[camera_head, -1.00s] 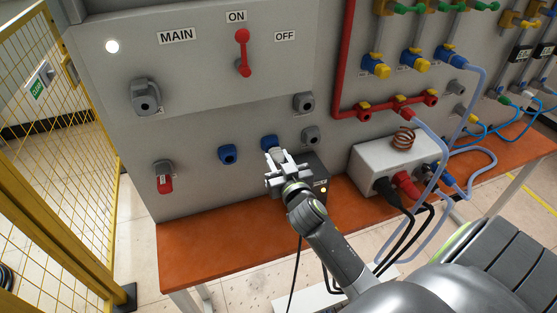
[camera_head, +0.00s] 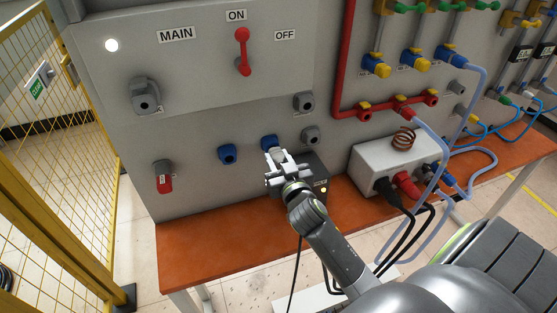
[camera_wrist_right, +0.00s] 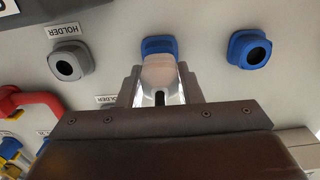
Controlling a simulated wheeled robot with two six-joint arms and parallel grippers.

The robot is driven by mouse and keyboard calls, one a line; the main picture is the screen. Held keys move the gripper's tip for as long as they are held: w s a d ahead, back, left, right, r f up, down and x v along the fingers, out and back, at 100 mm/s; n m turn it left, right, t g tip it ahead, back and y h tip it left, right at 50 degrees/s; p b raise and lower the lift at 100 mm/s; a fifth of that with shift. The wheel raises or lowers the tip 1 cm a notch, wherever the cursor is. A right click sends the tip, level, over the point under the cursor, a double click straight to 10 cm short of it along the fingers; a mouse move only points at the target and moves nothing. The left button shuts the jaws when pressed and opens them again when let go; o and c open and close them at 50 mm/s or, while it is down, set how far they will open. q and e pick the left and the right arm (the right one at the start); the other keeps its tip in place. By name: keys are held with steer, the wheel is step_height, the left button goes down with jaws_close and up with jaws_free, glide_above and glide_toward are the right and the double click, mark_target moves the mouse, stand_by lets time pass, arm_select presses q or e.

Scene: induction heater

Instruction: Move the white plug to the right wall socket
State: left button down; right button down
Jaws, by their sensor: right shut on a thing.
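My right gripper (camera_head: 287,161) is at the panel, in front of the right blue wall socket (camera_head: 269,142). In the right wrist view, the gripper (camera_wrist_right: 160,95) is shut on the white plug (camera_wrist_right: 158,73), one finger on each side. The plug lines up with that blue socket (camera_wrist_right: 158,43) and covers its opening. I cannot tell whether the plug is inside it or just against it. The left blue wall socket (camera_head: 227,154) is empty; its dark hole also shows in the wrist view (camera_wrist_right: 249,49). My left gripper is not in view.
Grey holders (camera_head: 303,102) sit above and right of the blue sockets. A black box (camera_head: 318,172) stands on the orange table (camera_head: 215,250) close to my right gripper. A grey box (camera_head: 372,158) with cables and a copper coil is further right. A yellow fence (camera_head: 50,215) stands left.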

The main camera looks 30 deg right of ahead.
steer(key=shift+w+d, duration=0.15)
steer(key=shift+w, duration=0.45)
stand_by(0.3)
steer(key=c, duration=0.9)
jaws_free()
steer(key=shift+s+f+b, duration=0.15)
steer(key=shift+s+b, duration=0.15)
steer(key=shift+s, duration=0.25)
steer(key=b+v, duration=0.2)
steer(key=v, duration=1.4)
steer(key=shift+s+a, duration=0.1)
steer(key=shift+a, duration=0.15)
